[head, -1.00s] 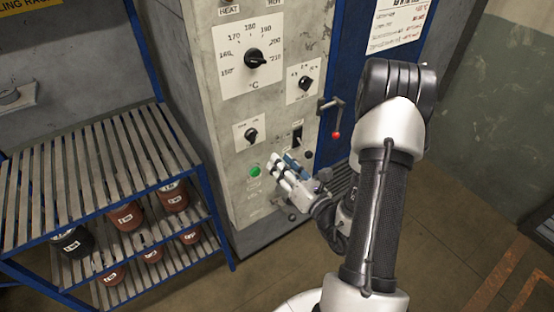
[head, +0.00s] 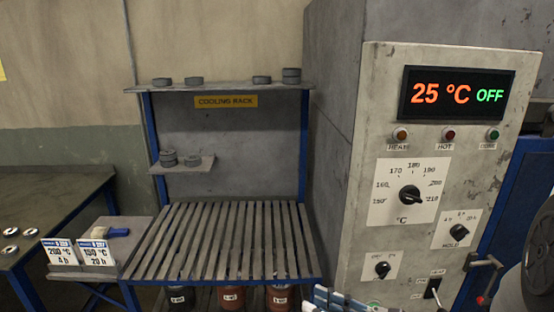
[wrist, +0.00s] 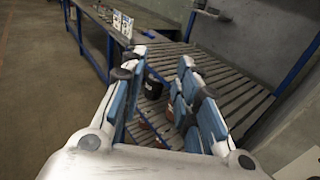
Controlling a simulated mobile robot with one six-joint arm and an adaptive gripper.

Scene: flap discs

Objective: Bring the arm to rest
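My gripper (wrist: 160,62) shows in the wrist view with its two blue-padded fingers apart. Nothing is held between them, and the slatted rack shows through the gap. In the head view only part of my gripper (head: 332,298) shows at the bottom edge, in front of the oven's control panel (head: 385,235). The rest of my arm is mostly out of the head view. I cannot tell whether the gripper touches the panel.
The oven display (head: 457,94) reads 25 °C OFF. A slatted cooling rack (head: 222,240) stands left of the oven, with dark discs on its upper shelves and jars below. A side table (head: 120,260) holds two cards. A lever (head: 484,262) sticks out at the oven's right.

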